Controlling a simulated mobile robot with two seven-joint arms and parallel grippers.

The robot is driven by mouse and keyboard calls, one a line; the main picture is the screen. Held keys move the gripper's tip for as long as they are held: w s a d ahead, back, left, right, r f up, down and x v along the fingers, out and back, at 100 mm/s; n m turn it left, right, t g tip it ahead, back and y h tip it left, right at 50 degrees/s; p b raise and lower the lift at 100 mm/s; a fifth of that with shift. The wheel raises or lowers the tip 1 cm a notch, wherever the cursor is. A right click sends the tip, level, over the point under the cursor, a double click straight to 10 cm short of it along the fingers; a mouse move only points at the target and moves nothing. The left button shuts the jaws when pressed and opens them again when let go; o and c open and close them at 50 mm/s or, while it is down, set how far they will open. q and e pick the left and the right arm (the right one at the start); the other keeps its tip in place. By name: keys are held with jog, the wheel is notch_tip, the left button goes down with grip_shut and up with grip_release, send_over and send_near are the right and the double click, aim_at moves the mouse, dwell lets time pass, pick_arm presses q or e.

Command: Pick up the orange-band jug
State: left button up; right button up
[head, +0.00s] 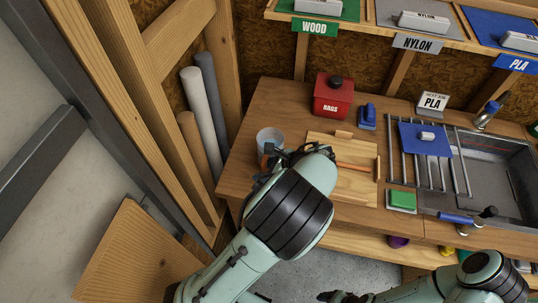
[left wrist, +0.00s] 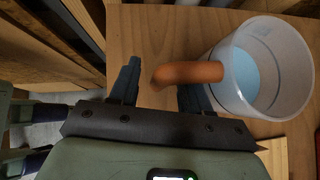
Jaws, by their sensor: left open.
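The jug (head: 270,136) is a translucent whitish cup at the left end of the bench, and its lower part is hidden by my left gripper (head: 276,156). In the left wrist view the jug (left wrist: 278,75) stands on the right, pale blue inside, with a thick orange handle reaching left. My left gripper (left wrist: 158,82) is open, with one finger left of the handle's end and the other close by or under the handle near the jug wall. I cannot tell whether they touch. My right gripper (head: 338,297) is low at the bottom edge, its jaws unclear.
A wooden board (head: 350,186) lies right of my left gripper. A red RAGS box (head: 333,98) and a blue object (head: 367,117) stand behind. A green block (head: 402,201), a rack (head: 434,178) and a sink (head: 497,165) are right. Rolls (head: 200,95) lean at left.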

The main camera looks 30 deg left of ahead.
pick_arm(q)
jog(key=shift+a+f, duration=0.2)
jog(key=shift+f, duration=0.05)
grip_shut()
jog(key=shift+r, duration=0.2)
